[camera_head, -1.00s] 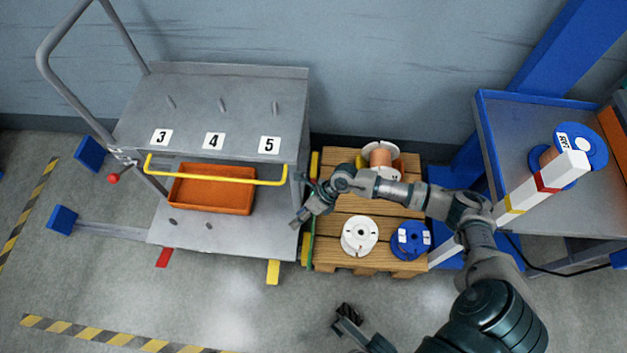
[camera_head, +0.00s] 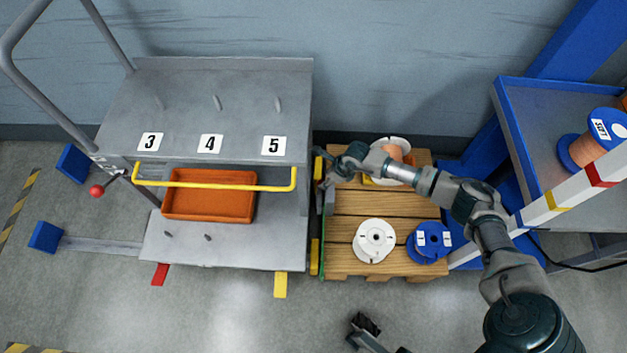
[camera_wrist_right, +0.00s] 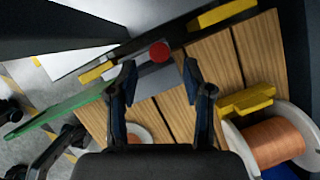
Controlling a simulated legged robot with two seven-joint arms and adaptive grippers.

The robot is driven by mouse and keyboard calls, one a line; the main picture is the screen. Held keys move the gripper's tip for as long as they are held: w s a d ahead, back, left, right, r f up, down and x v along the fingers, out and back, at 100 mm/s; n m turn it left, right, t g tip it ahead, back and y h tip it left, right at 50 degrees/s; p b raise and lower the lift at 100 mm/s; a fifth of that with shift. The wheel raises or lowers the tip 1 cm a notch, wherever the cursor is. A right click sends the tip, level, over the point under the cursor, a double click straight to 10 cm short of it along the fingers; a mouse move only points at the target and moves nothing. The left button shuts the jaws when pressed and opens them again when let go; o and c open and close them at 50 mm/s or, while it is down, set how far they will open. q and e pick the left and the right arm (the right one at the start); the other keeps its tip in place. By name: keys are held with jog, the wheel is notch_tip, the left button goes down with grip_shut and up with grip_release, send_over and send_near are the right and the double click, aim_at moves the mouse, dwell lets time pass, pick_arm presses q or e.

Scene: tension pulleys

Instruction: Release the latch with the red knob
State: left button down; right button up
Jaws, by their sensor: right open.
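A red knob (camera_wrist_right: 160,52) shows in the right wrist view, on a dark bar beside the grey cart. My right gripper (camera_wrist_right: 160,68) is open, with one finger on each side of the view and the knob between and just beyond the tips. I cannot tell whether they touch. In the head view my right gripper (camera_head: 326,168) is at the gap between the cart (camera_head: 220,75) and the wooden pallet (camera_head: 350,232); I cannot make out this knob or the latch there. My left gripper (camera_head: 364,326) is low in the head view, away from the cart.
Another red ball (camera_head: 97,191) is on a lever at the cart's left. A yellow bar (camera_head: 215,185) crosses above an orange bin (camera_head: 208,205). White spools (camera_head: 375,240) and a blue spool (camera_head: 428,242) stand on the pallet.

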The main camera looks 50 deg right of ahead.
aim_at(320, 197)
jog(key=b+x, duration=0.1)
jog(key=x, duration=0.2)
jog(key=shift+f, duration=0.3)
jog(key=shift+w+f+b, duration=0.2)
jog(key=shift+w+b, duration=0.1)
